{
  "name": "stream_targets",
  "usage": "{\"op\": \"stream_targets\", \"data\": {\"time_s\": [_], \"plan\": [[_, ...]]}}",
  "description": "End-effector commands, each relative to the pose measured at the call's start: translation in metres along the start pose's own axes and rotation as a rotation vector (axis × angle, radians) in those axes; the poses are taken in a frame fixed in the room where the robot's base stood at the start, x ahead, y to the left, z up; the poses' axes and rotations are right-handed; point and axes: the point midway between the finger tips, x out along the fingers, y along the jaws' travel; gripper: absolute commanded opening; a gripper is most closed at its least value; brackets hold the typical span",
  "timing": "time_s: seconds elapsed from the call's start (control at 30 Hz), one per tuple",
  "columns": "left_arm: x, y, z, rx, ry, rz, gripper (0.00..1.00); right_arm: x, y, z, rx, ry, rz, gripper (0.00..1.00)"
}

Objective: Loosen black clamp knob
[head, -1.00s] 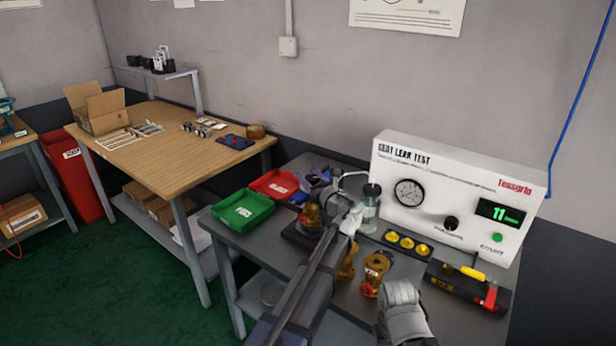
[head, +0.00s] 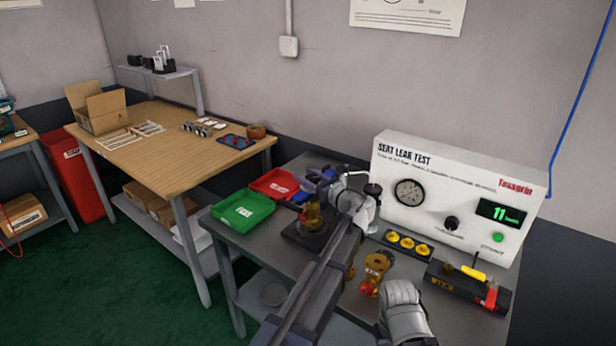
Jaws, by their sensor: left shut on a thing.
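The test fixture has a black base (head: 300,238) with an amber valve body (head: 311,216) standing on it, left of my left gripper. My left gripper (head: 352,200) is at the fixture's right side, closed. The black clamp knob is hidden behind the gripper and wrist, so the grip on it cannot be seen directly. A bottle with a black cap (head: 373,189) stands just right of the gripper, mostly covered by it. My right arm shows at the bottom right, with its fingers out of view.
The white seat leak test box (head: 455,195) stands behind on the right. Green (head: 243,211) and red (head: 274,184) trays lie left of the fixture. Yellow caps (head: 407,242), another amber valve (head: 374,275) and a black tool block (head: 462,286) occupy the front right.

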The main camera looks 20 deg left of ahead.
Motion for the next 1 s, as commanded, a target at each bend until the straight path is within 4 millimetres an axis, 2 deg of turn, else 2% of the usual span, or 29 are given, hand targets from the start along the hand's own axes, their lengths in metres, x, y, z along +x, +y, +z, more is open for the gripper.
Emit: {"op": "stream_targets", "data": {"time_s": [0.03, 0.6, 1.0], "plan": [[0.001, -0.005, 0.0, 0.0, 0.001, 0.042, 0.0, 0.0, 0.0, 0.0, 0.0, 0.0, 0.0, 0.0], [-0.002, 0.009, 0.0, 0.0, 0.001, 0.539, 0.0, 0.0, 0.0, 0.0, 0.0, 0.0, 0.0, 0.0], [-0.006, 0.015, 0.0, 0.0, 0.001, 0.716, 0.0, 0.0, 0.0, 0.0, 0.0, 0.0, 0.0, 0.0]]}}
